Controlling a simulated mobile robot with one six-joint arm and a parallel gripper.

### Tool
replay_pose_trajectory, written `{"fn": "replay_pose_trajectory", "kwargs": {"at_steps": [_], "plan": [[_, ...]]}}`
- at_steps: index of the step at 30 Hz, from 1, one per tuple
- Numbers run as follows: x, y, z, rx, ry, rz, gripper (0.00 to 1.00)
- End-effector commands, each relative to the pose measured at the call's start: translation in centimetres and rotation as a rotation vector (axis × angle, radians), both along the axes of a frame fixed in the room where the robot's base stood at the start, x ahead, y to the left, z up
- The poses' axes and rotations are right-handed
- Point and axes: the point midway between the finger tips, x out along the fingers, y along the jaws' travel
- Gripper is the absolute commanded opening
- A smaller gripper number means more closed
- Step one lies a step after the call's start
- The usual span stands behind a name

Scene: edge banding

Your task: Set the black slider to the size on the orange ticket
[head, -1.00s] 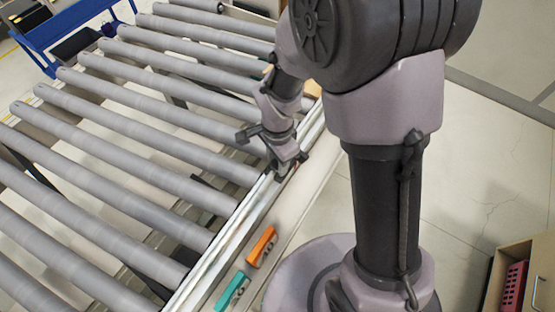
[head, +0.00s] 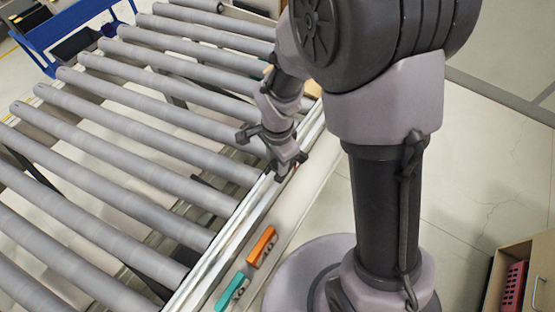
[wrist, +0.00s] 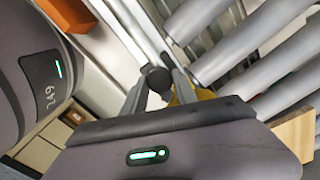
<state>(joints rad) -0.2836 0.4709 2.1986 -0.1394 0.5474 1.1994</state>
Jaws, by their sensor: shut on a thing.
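The orange ticket (head: 262,246) lies on the pale rail along the right side of the roller conveyor, in the lower middle of the head view. It bears dark print that is too small to read surely. My gripper (head: 284,168) is farther up the same rail, pointing down at its edge. In the wrist view my gripper (wrist: 160,88) is shut on the black slider (wrist: 158,79), whose rounded dark top shows between the fingers. In the head view the slider is hidden by the gripper, and no scale marks can be read.
A teal ticket (head: 233,290) lies on the rail just below the orange one. The conveyor rollers (head: 130,150) fill the left side. A blue cart (head: 70,30) stands at the far left. A cardboard box (head: 543,270) with a red item is at lower right. Open floor lies right.

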Motion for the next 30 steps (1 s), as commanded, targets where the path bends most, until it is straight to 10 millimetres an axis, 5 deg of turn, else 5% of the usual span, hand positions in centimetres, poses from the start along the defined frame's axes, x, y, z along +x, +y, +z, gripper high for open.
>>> {"fn": "replay_pose_trajectory", "kwargs": {"at_steps": [12, 22, 30], "plan": [[0.2, -0.1, 0.1, 0.0, -0.002, 0.0, 0.0], [5.4, -4.0, 0.1, 0.0, -0.004, -0.002, 0.0], [6.4, -4.9, 0.1, 0.001, -0.003, 0.0, 0.0]]}}
